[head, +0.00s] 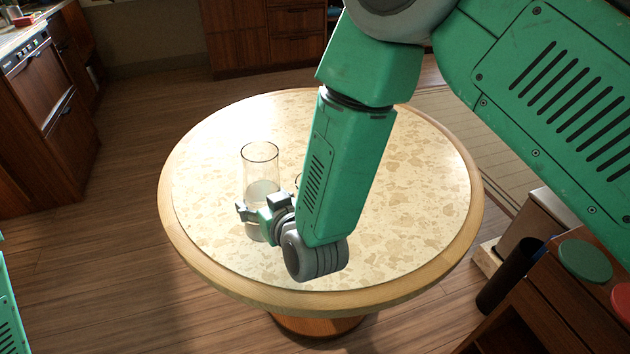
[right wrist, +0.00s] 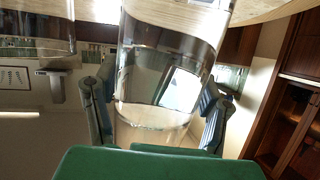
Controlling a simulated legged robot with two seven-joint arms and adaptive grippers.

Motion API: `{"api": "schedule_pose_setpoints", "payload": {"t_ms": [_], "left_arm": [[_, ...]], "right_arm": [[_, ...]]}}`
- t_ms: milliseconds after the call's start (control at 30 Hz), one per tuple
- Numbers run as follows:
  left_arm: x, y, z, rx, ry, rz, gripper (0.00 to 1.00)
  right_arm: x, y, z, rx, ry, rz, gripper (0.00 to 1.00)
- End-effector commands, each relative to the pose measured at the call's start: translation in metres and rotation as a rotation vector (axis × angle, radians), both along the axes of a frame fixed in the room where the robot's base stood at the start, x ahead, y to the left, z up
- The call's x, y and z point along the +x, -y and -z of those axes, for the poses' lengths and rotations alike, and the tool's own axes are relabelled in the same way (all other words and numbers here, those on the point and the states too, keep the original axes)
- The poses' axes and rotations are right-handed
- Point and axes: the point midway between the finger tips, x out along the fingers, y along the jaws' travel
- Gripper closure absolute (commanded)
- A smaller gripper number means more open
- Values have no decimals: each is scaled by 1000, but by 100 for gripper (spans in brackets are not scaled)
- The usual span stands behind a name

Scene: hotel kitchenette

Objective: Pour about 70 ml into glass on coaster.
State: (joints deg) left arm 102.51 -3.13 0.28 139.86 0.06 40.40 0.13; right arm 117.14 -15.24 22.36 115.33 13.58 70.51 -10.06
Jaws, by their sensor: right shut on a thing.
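A tall clear glass vessel (head: 260,163) stands upright near the left front of the round table, with pale liquid in its lower part. My right gripper (head: 258,210) is shut on it low down. In the right wrist view the vessel (right wrist: 165,65) sits between the two fingers (right wrist: 153,105). A second glass (head: 298,182) shows only as a bit of rim behind my right forearm. In the right wrist view it appears to be the clear glass (right wrist: 35,25) at the upper left, apart from the vessel. I cannot make out a coaster. My left gripper is out of view.
The round table (head: 420,215) has a pale stone-patterned top and a wooden rim. Its right side and back look clear. A dark cabinet with green and red round lids (head: 585,262) stands at the lower right. Wooden kitchen units (head: 45,120) stand at the left.

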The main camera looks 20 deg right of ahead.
Motion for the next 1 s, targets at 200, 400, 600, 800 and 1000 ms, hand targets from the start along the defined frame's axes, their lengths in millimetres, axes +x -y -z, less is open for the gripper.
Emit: {"api": "schedule_pose_setpoints", "payload": {"t_ms": [200, 400, 600, 800, 1000], "left_arm": [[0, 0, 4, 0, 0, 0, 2], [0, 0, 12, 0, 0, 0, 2], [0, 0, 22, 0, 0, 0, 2], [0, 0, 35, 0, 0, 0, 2], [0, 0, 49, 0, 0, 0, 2]], "right_arm": [[1, 0, -5, 120, -34, 3, 87], [0, 0, -7, 247, -73, 3, 87], [0, 0, -7, 370, -113, 1, 87], [1, 1, -6, 493, -153, 1, 87], [0, -1, -3, 617, -194, 0, 87]]}}
